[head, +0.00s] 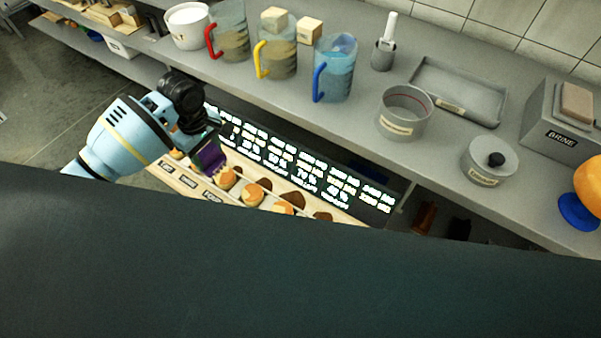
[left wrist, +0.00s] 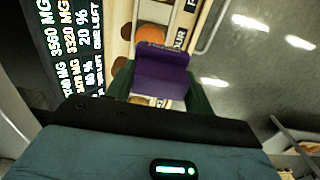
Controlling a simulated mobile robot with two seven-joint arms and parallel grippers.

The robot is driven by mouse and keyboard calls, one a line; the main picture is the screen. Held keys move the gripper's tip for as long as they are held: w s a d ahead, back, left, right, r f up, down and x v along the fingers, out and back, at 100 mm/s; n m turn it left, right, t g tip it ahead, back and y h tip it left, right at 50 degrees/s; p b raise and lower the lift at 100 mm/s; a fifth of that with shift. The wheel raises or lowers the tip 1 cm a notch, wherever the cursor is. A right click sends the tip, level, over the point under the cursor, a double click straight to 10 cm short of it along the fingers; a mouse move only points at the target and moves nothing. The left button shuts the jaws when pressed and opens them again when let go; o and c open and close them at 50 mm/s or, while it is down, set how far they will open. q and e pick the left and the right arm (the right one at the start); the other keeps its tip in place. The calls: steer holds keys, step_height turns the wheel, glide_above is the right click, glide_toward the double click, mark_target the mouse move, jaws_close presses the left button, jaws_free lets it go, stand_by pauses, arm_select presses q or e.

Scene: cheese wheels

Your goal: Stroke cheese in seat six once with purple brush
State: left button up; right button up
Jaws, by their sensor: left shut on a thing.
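My left gripper (head: 205,152) is shut on the purple brush (head: 211,159), above the left part of a wooden rack. In the left wrist view the brush (left wrist: 161,72) sits between the two green fingers. Orange and brown cheese wheels stand in a row on the rack, among them one just right of the brush (head: 227,180) and another further right (head: 252,194). A label reading FOUR is legible there; I cannot tell which wheel is in seat six. The rack's right part is partly hidden. My right gripper is not in view.
A dark display board (head: 300,160) with lit figures stands behind the rack. On the counter behind are jugs with red, yellow and blue (head: 335,68) handles, a round tin (head: 404,112), a lidded pot (head: 490,160), a tray (head: 460,90) and a BRINE box (head: 560,125).

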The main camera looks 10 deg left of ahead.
arm_select(q)
steer(key=shift+d, duration=0.1)
steer(key=shift+s+d+f+m, duration=0.1)
steer(key=shift+s+d+m, duration=0.2)
steer(key=shift+m, duration=0.2)
steer(key=s+d+f+m, duration=0.1)
steer(key=s+d+m, duration=0.8)
steer(key=m, duration=0.3)
steer(key=shift+s+d+m, duration=0.15)
steer(key=shift+s+m, duration=0.15)
steer(key=shift+s, duration=0.35)
steer(key=shift+w+d, duration=0.1)
